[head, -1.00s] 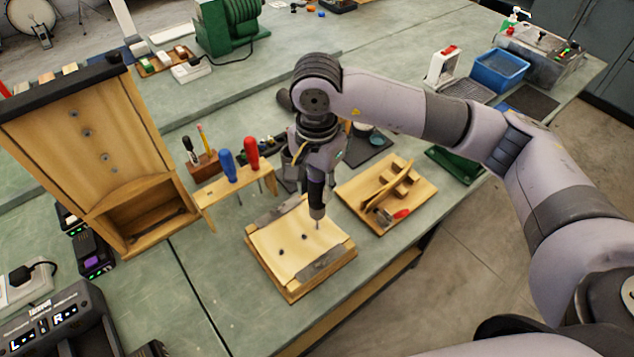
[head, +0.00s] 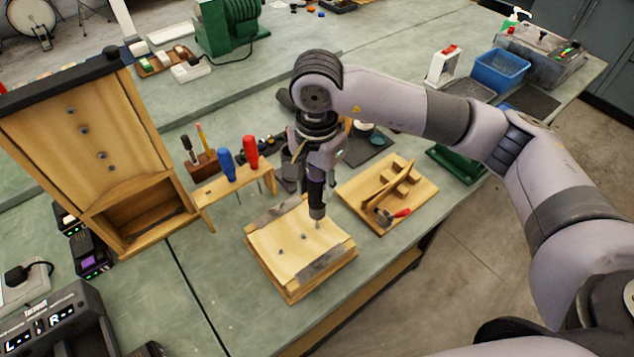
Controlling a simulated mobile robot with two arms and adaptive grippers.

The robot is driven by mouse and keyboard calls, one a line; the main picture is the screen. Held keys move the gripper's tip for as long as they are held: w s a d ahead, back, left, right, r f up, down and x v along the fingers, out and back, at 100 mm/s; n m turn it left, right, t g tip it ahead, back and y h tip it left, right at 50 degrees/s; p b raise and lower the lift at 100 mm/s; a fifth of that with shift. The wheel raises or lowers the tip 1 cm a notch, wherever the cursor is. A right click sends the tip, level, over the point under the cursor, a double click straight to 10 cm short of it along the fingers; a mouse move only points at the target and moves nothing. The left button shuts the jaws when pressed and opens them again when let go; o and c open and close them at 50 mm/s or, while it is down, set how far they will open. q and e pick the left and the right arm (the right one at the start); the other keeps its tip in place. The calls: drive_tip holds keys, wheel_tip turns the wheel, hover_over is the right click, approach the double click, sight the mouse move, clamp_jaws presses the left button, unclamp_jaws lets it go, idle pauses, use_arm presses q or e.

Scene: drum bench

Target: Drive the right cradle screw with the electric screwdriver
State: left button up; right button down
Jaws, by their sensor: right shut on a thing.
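My right gripper (head: 312,162) is shut on the dark electric screwdriver (head: 317,200), which points straight down. The screwdriver's tip is at the right part of the wooden cradle board (head: 277,242), near its right edge; the screw under the tip is too small to make out. The board has grey metal strips (head: 327,262) along its front and back edges. Two dark screw heads (head: 281,251) show on its surface, left of the tip. My left gripper is not in view.
A wooden rack (head: 205,190) with blue and red screwdrivers stands behind left of the board. A second wooden board (head: 400,212) with a red-handled clamp lies to the right. A tall wooden box (head: 85,135) stands at left. Bench space left of the board is clear.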

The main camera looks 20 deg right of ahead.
drive_tip(key=shift+f+b, duration=0.35)
drive_tip(key=shift+b, duration=0.75)
idle(1.6)
drive_tip(key=shift+r, duration=1.6)
